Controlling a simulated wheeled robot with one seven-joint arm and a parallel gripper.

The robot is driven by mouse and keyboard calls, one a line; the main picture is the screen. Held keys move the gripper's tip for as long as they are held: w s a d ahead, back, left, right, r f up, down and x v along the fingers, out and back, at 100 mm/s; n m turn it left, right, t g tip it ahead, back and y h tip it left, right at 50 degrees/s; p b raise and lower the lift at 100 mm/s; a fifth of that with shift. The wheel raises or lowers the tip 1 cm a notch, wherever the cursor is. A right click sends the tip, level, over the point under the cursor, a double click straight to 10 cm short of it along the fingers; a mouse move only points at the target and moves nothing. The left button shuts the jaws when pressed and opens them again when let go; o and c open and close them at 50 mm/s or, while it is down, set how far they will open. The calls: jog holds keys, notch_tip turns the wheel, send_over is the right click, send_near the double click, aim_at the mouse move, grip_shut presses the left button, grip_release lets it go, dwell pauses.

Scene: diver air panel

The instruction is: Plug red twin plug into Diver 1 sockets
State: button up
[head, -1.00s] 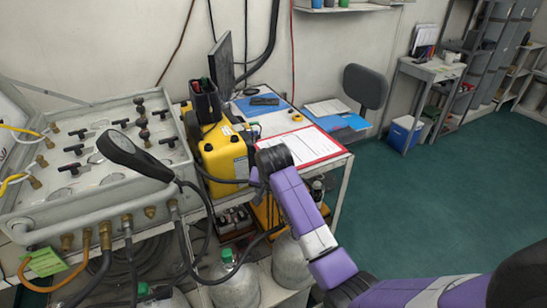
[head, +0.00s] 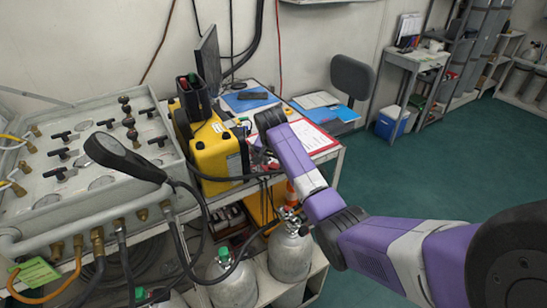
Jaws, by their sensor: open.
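My arm reaches over the bench, its dark wrist joint (head: 269,121) beside the yellow case. Only a small part of my gripper (head: 259,160) shows, below that joint and right of the case; its fingers are mostly hidden and I see nothing held. The yellow case (head: 214,152) stands on the bench with dark cables at its side. A black holder (head: 193,98) on top of it has red and green items in it; I cannot tell whether either is the red twin plug. I cannot make out any sockets labelled Diver 1.
A monitor (head: 208,60) stands behind the case. Gas cylinders (head: 290,252) stand below. A clipboard (head: 313,136) lies right of my wrist.

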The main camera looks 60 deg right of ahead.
jog(key=shift+d+f, duration=0.2)
jog(key=shift+f, duration=0.3)
grip_shut()
jog(key=c, duration=0.5)
grip_release()
grip_shut()
jog(key=shift+r+p, duration=1.55)
jog(key=shift+p, duration=0.1)
jog(key=shift+f, duration=0.1)
